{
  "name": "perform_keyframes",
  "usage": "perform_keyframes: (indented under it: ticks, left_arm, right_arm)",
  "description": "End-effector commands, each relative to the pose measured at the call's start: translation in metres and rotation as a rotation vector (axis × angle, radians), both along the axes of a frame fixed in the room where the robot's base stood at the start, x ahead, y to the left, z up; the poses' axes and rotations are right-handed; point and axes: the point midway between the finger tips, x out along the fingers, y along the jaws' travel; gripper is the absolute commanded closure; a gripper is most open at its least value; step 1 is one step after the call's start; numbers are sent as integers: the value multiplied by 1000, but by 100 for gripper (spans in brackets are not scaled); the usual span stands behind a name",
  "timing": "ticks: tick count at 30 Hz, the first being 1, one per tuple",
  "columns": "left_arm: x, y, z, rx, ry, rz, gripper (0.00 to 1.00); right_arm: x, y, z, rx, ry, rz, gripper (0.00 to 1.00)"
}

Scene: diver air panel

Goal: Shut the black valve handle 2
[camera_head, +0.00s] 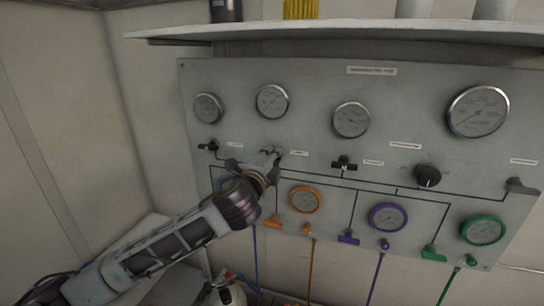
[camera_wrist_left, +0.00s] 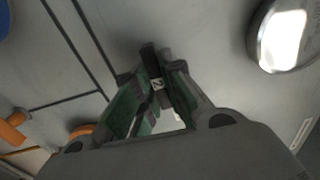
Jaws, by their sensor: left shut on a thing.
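The grey air panel (camera_head: 320,80) carries a row of black valve handles. In the left wrist view, the black valve handle 2 (camera_wrist_left: 157,84), with a small label marked 2, sits between the fingertips of my left gripper (camera_wrist_left: 158,88), which is shut on it. In the head view my left gripper (camera_head: 262,165) reaches the panel from the lower left, and mostly hides this handle. Another black handle (camera_head: 208,147) is to its left and one more (camera_head: 344,163) is to its right. My right gripper is not in view.
Several gauges (camera_head: 272,101) line the upper panel. Below are orange (camera_head: 305,199), purple (camera_head: 388,218) and green (camera_head: 484,230) ringed gauges with coloured handles and hoses. A black knob (camera_head: 427,176) is at the right. A shelf (camera_head: 340,30) juts out above the panel.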

Motion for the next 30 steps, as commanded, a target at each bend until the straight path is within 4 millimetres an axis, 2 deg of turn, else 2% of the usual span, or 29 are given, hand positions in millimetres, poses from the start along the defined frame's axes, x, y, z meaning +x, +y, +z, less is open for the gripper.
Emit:
perform_keyframes:
  ticks: [2, 3, 7, 20, 30]
  left_arm:
    - [-1, -1, -2, 3, 2, -2, 100]
    - [0, -1, -2, 2, 3, -2, 85]
    - [0, -1, -1, 2, 2, -1, 68]
    - [-2, 0, -1, 0, 1, 0, 68]
    - [-21, 7, -1, -1, 1, -1, 68]
  right_arm:
    - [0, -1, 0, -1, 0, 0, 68]
    - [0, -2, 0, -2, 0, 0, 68]
    - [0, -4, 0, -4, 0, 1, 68]
    - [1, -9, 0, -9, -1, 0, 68]
    - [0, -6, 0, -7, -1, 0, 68]
